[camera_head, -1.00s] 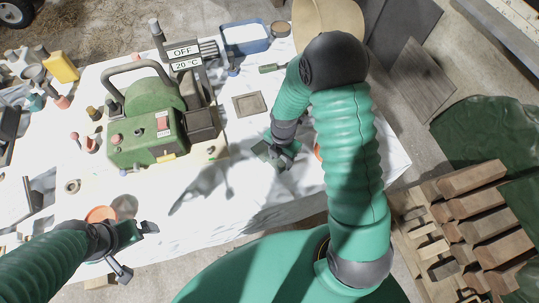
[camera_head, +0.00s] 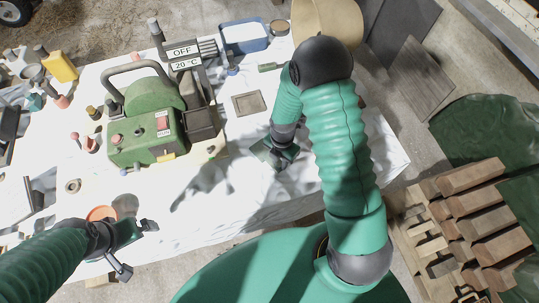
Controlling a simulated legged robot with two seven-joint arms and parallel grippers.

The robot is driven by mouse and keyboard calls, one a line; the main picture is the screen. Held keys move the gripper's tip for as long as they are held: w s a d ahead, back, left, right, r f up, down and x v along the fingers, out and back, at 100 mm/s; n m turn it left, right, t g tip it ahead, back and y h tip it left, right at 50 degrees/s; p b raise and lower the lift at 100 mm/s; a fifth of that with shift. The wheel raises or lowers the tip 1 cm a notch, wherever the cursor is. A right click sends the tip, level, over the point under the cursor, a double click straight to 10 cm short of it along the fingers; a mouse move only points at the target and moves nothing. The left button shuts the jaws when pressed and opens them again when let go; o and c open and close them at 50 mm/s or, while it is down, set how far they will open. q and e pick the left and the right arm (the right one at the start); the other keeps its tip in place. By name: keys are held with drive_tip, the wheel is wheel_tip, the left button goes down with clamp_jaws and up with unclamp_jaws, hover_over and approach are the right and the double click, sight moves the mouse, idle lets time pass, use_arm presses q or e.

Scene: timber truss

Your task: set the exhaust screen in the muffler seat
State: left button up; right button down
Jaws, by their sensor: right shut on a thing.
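A green engine machine (camera_head: 147,135) with a dark handle stands on the white-covered table. Its dark box-shaped muffler (camera_head: 203,122) is on its right side; the seat itself is too small to make out. My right gripper (camera_head: 274,160) is low over the table, right of the machine and apart from it. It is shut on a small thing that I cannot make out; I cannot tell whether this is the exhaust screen. My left gripper (camera_head: 138,250) is open and empty at the table's front edge, below the machine.
A square grey tray (camera_head: 249,103) lies right of the machine. A blue bin (camera_head: 245,38) is at the back, an orange disc (camera_head: 101,213) at front left. The table between machine and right gripper is mostly clear.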

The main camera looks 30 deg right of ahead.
drive_tip(key=shift+d, duration=0.1)
drive_tip(key=shift+d+r+p, duration=0.15)
drive_tip(key=shift+r+p, duration=0.45)
drive_tip(key=shift+r, duration=0.05)
drive_tip(key=r, duration=0.1)
drive_tip(key=p, duration=0.1)
drive_tip(key=r+p, duration=0.1)
drive_tip(key=shift+s+a+r, duration=0.2)
drive_tip(key=shift+s+r, duration=0.05)
drive_tip(key=shift+r, duration=0.1)
drive_tip(key=s+a+r, duration=0.1)
drive_tip(key=s+a, duration=0.7)
drive_tip(key=s, duration=0.5)
drive_tip(key=shift+a+p, duration=0.4)
drive_tip(key=c, duration=1.8)
unclamp_jaws()
drive_tip(key=shift+d, duration=0.15)
clamp_jaws()
